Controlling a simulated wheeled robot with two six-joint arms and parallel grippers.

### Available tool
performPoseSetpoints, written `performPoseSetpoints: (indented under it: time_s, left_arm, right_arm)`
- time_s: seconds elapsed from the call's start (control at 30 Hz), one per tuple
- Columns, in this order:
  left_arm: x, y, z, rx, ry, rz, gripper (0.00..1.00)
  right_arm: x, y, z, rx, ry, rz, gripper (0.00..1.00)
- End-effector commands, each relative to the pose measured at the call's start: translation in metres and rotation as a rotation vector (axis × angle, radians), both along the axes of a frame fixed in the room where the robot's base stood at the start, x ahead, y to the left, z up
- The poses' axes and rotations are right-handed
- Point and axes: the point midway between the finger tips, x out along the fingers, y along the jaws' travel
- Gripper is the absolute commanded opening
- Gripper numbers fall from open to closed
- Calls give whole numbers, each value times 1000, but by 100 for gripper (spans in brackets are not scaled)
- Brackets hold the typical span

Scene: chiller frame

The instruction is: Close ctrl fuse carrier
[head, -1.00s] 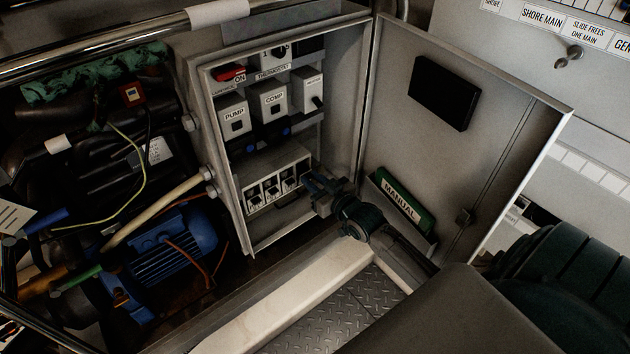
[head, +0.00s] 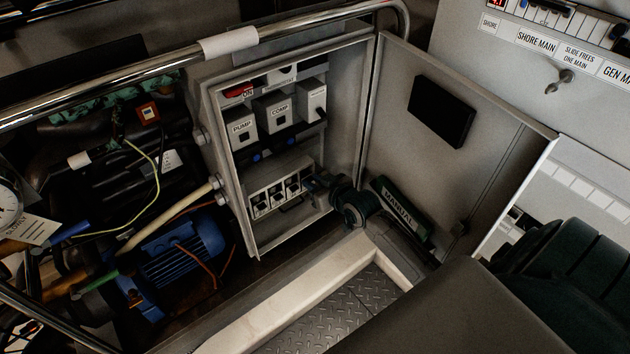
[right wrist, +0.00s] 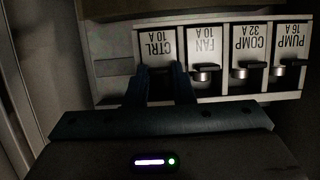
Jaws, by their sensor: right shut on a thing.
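The ctrl fuse carrier (right wrist: 158,50), labelled CTRL 10 A, is at the left end of the fuse row in the right wrist view, where the labels appear upside down. My right gripper (right wrist: 159,88) is at its lower edge, shut on its dark handle, which the fingers mostly hide. How far the carrier is tilted cannot be told. In the head view, my right gripper (head: 314,182) reaches the right end of the fuse block (head: 277,207) and hides the ctrl carrier there. My left gripper is not in view.
The fan (right wrist: 204,45), comp (right wrist: 250,45) and pump (right wrist: 291,42) carriers sit beside it, with dark tabs and metal parts showing. The open cabinet door (head: 487,110) stands right of my arm, with a green manual (head: 400,207) low on it. A blue motor (head: 180,255) is left.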

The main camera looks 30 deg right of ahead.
Motion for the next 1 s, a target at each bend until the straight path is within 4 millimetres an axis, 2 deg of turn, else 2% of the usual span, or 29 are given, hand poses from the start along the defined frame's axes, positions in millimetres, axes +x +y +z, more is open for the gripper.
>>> performPoseSetpoints:
  time_s: [0.2, 0.23, 0.33, 0.6, 0.73, 0.87, 1.0]
  left_arm:
    - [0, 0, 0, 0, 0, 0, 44]
    - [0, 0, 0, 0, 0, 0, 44]
    - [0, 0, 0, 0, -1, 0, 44]
    - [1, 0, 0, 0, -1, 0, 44]
    - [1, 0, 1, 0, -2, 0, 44]
    - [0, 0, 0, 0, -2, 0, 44]
    - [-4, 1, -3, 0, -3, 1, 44]
  right_arm:
    - [0, 0, -1, 0, 1, 0, 0]
    - [0, 0, -1, 0, 1, 0, 24]
    - [0, 0, -1, -1, 0, 0, 43]
    - [0, 0, 0, -1, 0, 0, 44]
    - [-7, -1, 2, -4, 1, 0, 44]
    - [-25, -2, 9, -5, 1, 2, 44]
    - [-52, -4, 19, -6, 3, 3, 44]
